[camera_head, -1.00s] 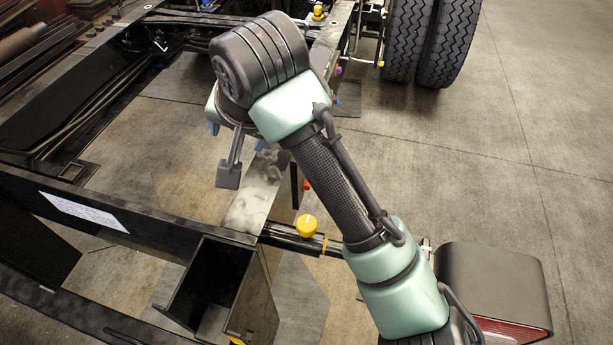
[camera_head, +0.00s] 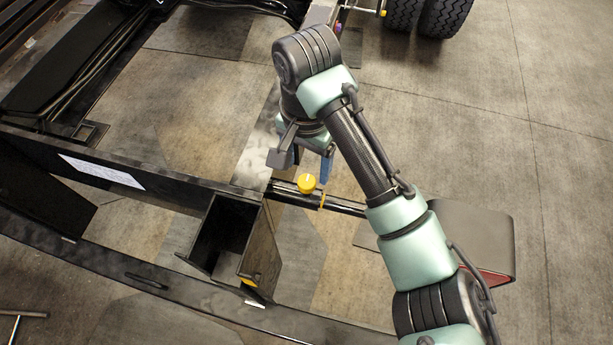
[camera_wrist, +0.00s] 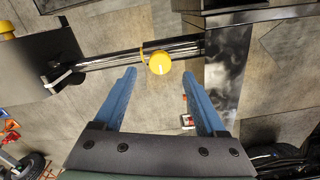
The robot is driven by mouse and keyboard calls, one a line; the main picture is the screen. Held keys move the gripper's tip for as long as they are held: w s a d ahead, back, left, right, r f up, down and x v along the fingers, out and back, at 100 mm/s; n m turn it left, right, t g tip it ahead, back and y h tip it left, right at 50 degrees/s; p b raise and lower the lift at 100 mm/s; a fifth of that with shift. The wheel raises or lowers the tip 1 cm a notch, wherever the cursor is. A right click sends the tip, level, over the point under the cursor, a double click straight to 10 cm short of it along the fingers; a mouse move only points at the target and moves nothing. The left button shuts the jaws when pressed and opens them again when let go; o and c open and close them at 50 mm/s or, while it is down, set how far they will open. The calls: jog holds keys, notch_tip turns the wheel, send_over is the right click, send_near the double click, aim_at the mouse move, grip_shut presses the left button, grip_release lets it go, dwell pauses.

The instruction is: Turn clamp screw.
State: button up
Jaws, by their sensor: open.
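The clamp screw has a round yellow knob (camera_head: 307,183) with a pale line on its top. It sits on a dark horizontal tube (camera_head: 343,205) that runs out from the chassis rail, beside a yellow ring (camera_head: 321,201). In the wrist view the yellow knob (camera_wrist: 159,63) lies ahead of my fingers, between their lines and a little beyond the tips. My gripper (camera_wrist: 163,75) has two blue fingers spread apart and empty. In the head view my gripper (camera_head: 310,172) hangs close to the knob. No contact with the knob shows.
The black chassis rail (camera_head: 259,146) stands left of the knob, with a cross-beam (camera_head: 35,144) bearing a white label (camera_head: 102,171). A dark lamp housing (camera_head: 465,235) is at the tube's right end. Large tyres (camera_head: 425,15) stand at the back. Concrete floor is open to the right.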

aim_at(306, 181)
notch_tip(306, 181, down, 5)
jog(key=shift+r, duration=0.1)
dwell(0.3)
grip_shut()
